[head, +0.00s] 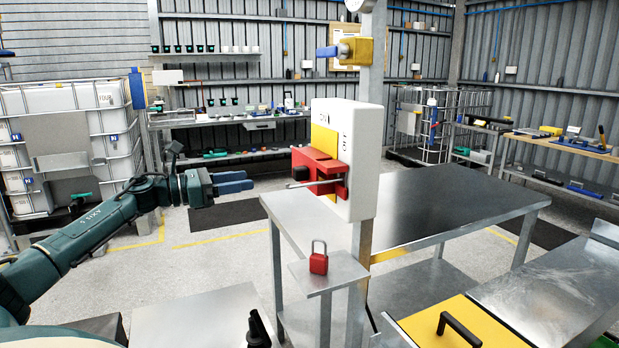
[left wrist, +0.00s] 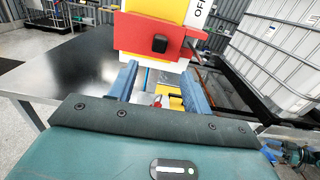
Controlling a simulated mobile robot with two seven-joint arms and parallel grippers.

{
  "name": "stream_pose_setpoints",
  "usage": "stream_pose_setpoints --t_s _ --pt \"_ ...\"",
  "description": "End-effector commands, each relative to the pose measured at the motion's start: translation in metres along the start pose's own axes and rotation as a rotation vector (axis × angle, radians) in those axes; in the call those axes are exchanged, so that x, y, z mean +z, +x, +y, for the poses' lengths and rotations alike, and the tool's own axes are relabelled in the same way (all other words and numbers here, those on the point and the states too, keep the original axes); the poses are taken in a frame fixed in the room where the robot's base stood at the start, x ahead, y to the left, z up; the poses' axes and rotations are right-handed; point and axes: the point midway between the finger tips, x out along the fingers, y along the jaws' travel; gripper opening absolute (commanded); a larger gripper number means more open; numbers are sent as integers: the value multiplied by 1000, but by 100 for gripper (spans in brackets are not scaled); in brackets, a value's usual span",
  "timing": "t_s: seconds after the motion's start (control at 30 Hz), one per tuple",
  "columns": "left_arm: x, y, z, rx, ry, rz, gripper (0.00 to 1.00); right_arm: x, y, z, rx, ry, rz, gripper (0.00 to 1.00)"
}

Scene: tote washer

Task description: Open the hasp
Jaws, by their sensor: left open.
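A white switch box (head: 360,160) with a yellow plate and the letters OFF is fixed to a post. A red block (head: 322,168) with a black knob (head: 301,174) stands out from its front. A thin metal bar (head: 312,184) sticks out below the knob; I cannot tell whether this is the hasp. A red padlock (head: 318,260) stands upright on a small shelf below. My left gripper (head: 238,182) is open and empty, left of the red block and apart from it. In the left wrist view, the red block (left wrist: 150,32) is beyond the blue fingers (left wrist: 157,88).
The small metal shelf (head: 342,271) juts out below the box. A steel table (head: 440,200) stands behind the post. A yellow panel with a black handle (head: 460,335) is at the lower right. A blue clamp-like part (head: 328,52) is above the box.

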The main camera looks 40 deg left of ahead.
Motion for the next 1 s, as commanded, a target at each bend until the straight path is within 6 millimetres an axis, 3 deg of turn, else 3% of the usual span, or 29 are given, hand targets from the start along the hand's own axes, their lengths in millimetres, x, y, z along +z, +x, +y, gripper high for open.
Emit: stream_pose_setpoints --t_s 0.27,1.0 --pt "0 25 0 -3 10 2 49 8 2 -2 -9 12 -1 63" --pt "4 69 1 2 2 -6 49 -6 -7 0 10 -10 -14 63"
